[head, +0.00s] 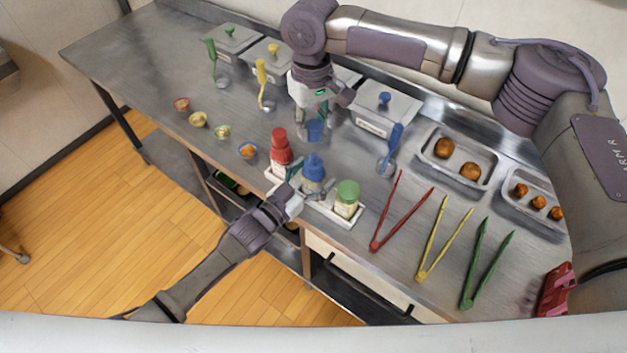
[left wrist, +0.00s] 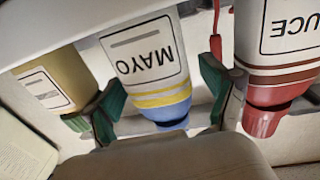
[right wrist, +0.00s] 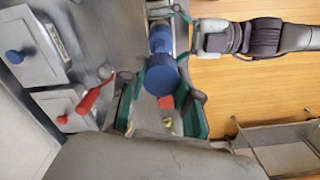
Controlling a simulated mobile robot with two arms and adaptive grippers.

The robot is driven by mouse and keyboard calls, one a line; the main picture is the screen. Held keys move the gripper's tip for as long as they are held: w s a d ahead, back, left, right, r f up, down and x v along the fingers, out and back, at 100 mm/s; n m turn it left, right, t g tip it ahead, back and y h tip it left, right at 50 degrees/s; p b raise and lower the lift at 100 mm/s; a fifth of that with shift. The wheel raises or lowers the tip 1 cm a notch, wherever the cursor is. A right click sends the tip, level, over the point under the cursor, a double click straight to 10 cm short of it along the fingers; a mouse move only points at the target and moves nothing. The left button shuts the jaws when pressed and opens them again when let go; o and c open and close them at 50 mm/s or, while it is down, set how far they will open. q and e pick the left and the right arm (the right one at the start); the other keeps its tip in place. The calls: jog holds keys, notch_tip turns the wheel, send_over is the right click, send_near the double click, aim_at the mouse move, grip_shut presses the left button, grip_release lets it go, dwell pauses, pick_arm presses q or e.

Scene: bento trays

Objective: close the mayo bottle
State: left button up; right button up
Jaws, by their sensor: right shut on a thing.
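The mayo bottle (head: 313,180), white with a blue top, stands upright in the white rack's middle slot. It shows upside down in the left wrist view (left wrist: 145,55). My left gripper (head: 294,199) is at the rack's front edge; its green fingers (left wrist: 160,100) are open on either side of the bottle, with a gap on the right. My right gripper (head: 317,124) is shut on a blue cap (head: 315,131), held above and behind the bottle. The cap also shows between the fingers in the right wrist view (right wrist: 162,76).
A red-topped sauce bottle (head: 281,148) and a green-topped bottle (head: 347,197) flank the mayo closely in the rack (head: 322,211). Red tongs (head: 379,240), yellow tongs (head: 424,270) and green tongs (head: 469,298) lie to the right. A blue ladle (head: 395,137) stands behind. Small bowls (head: 198,119) are at the left.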

aim_at(313, 153)
pick_arm(q)
grip_shut()
pick_arm(e)
jog(key=shift+f, duration=2.5)
jog(key=shift+f, duration=0.85)
jog(key=shift+f, duration=0.6)
